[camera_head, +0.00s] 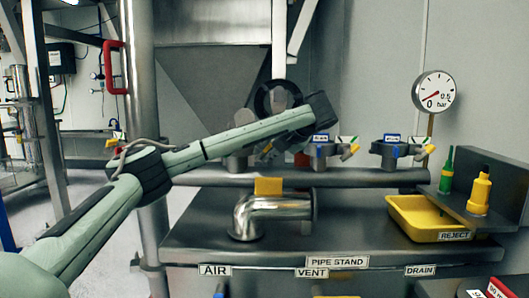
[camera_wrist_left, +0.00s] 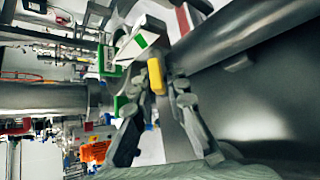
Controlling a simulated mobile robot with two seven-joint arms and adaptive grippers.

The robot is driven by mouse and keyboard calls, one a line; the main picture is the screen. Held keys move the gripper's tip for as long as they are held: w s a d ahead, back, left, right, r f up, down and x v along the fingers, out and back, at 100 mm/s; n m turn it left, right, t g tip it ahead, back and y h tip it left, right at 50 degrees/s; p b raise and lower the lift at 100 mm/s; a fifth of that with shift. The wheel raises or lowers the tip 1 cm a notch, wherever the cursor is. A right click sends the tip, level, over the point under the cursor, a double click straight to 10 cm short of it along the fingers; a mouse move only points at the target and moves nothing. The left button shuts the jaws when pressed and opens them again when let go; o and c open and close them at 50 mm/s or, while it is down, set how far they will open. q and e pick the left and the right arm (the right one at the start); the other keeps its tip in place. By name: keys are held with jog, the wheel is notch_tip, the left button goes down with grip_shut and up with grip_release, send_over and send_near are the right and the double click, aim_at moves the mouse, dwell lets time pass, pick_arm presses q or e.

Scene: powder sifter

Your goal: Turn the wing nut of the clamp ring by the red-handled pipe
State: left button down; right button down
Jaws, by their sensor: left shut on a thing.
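My left arm comes in from the left in the head view, and its forearm hides most of the left gripper (camera_head: 266,150). In the left wrist view the left gripper (camera_wrist_left: 160,88) is shut on a yellow wing nut (camera_wrist_left: 156,75). The grey clamp ring (camera_head: 238,161) at this spot sits on the horizontal pipe (camera_head: 355,178), half hidden by my forearm. A red handle (camera_head: 115,67) is on the upright pipe (camera_head: 137,60) at the left. My right gripper is not in view.
Two other clamps (camera_head: 322,151) (camera_head: 388,151) with yellow-tipped parts stand to the right on the pipe. A yellow reject tray (camera_head: 408,226), a yellow bottle (camera_head: 480,192) and a gauge (camera_head: 433,92) are farther right.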

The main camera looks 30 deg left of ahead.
pick_arm(q)
jog(key=c, duration=1.7)
grip_release()
jog(key=v, duration=1.2)
